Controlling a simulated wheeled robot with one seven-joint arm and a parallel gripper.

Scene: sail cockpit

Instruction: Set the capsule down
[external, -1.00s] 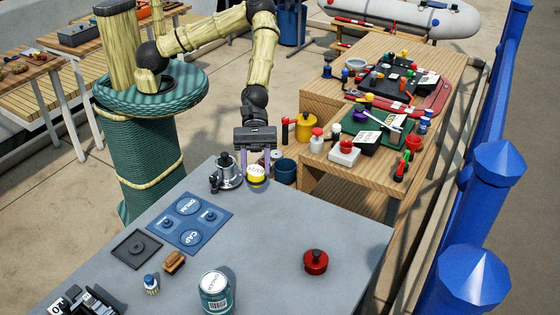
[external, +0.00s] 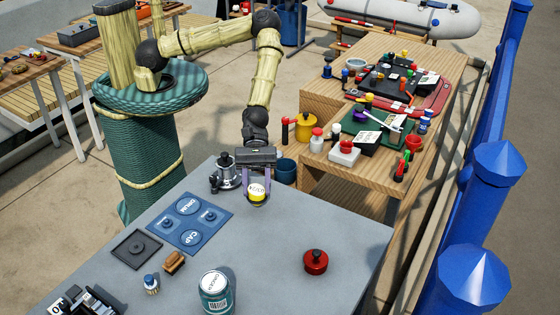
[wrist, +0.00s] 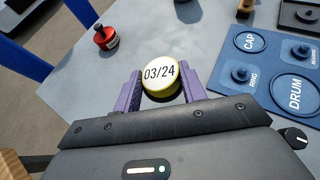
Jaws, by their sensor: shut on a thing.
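The capsule (external: 257,191) is a short yellow cylinder with a white top. In the wrist view the capsule (wrist: 160,74) reads "03/24" on that top. My gripper (external: 257,188) is shut on it, with one purple finger on each side; the fingers of my gripper (wrist: 161,92) also show in the wrist view. The capsule is over the far part of the grey table (external: 300,220), right of a metal device. I cannot tell whether its underside touches the table.
A blue mat (external: 190,222) marked DRUM and CAP lies left of the capsule. A metal device (external: 226,172) stands just left. A red knobbed pot (external: 316,262), a teal can (external: 214,292) and a dark square tray (external: 136,249) are on the table. The middle of the table is clear.

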